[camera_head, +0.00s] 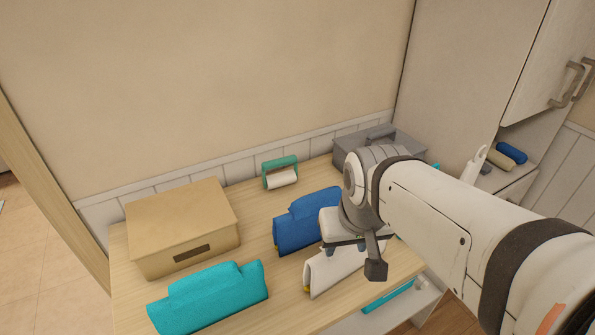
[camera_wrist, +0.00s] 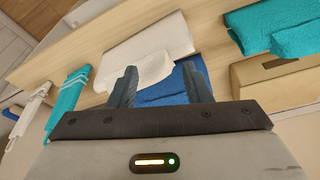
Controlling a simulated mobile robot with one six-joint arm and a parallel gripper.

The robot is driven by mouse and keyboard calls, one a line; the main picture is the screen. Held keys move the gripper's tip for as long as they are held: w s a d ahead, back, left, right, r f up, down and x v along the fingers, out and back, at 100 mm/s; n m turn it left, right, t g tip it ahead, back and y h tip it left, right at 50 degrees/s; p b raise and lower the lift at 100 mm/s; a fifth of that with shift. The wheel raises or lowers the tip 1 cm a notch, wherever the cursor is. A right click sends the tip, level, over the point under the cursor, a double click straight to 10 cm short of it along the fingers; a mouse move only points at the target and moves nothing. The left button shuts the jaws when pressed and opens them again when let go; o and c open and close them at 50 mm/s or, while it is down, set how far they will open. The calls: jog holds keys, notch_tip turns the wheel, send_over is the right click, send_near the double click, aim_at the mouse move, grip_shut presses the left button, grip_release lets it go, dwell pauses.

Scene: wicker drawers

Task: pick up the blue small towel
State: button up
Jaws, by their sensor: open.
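A folded blue towel (camera_head: 294,229) lies on the wooden tabletop, between a green holder and a white towel. My arm hides its right end. In the wrist view the blue towel (camera_wrist: 176,88) shows between and just beyond my fingers, partly hidden by them. My gripper (camera_wrist: 160,68) is open and empty, above the area of the blue and white towels. A folded white towel (camera_head: 328,272) lies right in front of the blue one; it also shows in the wrist view (camera_wrist: 143,55). A smaller rolled blue cloth (camera_head: 511,152) lies on the shelf at the right.
A turquoise towel (camera_head: 208,299) lies at the table's front left, with a tan box (camera_head: 178,222) behind it. A green holder with a white roll (camera_head: 281,174) and a grey box (camera_head: 375,143) stand near the wall. A beige roll (camera_head: 500,160) lies beside the rolled blue cloth.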

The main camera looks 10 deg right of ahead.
jog(key=shift+o, duration=0.5)
jog(key=w+r+m+g, duration=0.1)
jog(key=w+m, duration=0.6)
jog(key=w, duration=0.5)
jog(key=shift+d+m+g+p, duration=0.15)
jog(key=shift+m+g+p, duration=0.15)
jog(key=shift+g+p, duration=0.1)
jog(key=m+g, duration=0.1)
jog(key=m, duration=0.6)
send_over(318, 193)
notch_tip(318, 193, down, 3)
jog(key=shift+w+r, duration=0.1)
jog(key=shift+w, duration=0.05)
jog(key=shift+w+f, duration=0.1)
jog(key=shift+f, duration=0.25)
jog(key=f+p, duration=0.1)
jog(key=f, duration=0.6)
jog(key=shift+s+f+p, duration=0.15)
jog(key=shift+s+p, duration=0.05)
jog(key=shift+p, duration=0.2)
grip_shut()
